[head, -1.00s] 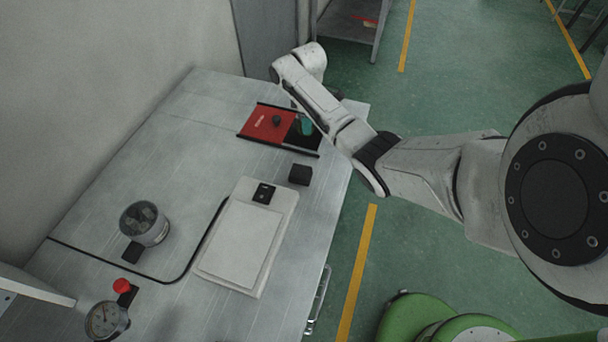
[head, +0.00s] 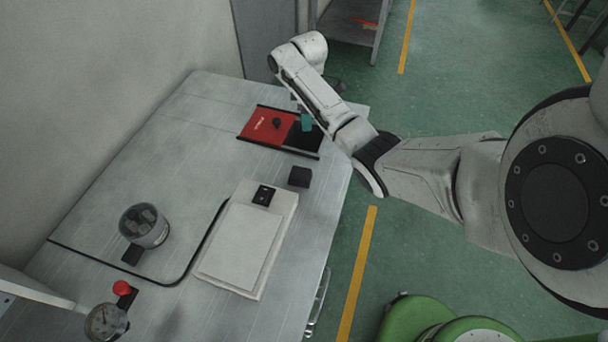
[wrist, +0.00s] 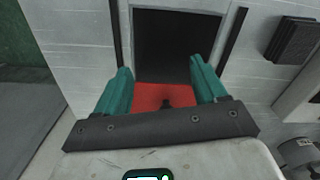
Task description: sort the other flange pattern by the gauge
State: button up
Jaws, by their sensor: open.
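My gripper (head: 307,122) is over the board's black half, largely hidden by my arm; a teal finger shows. In the wrist view my gripper (wrist: 162,82) is open, with nothing held between its two teal fingers. A round dial gauge (head: 105,320) with a red knob stands at the bench's near left.
A dark block (head: 300,176) sits between the board and a white flat-topped device (head: 240,245). A round container (head: 143,226) with several grey pieces stands at the left. The left back of the bench (head: 150,150) is clear. The right bench edge drops to the floor.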

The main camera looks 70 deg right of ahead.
notch_tip(320, 180, up, 7)
jog(key=shift+r, duration=0.15)
dwell(0.7)
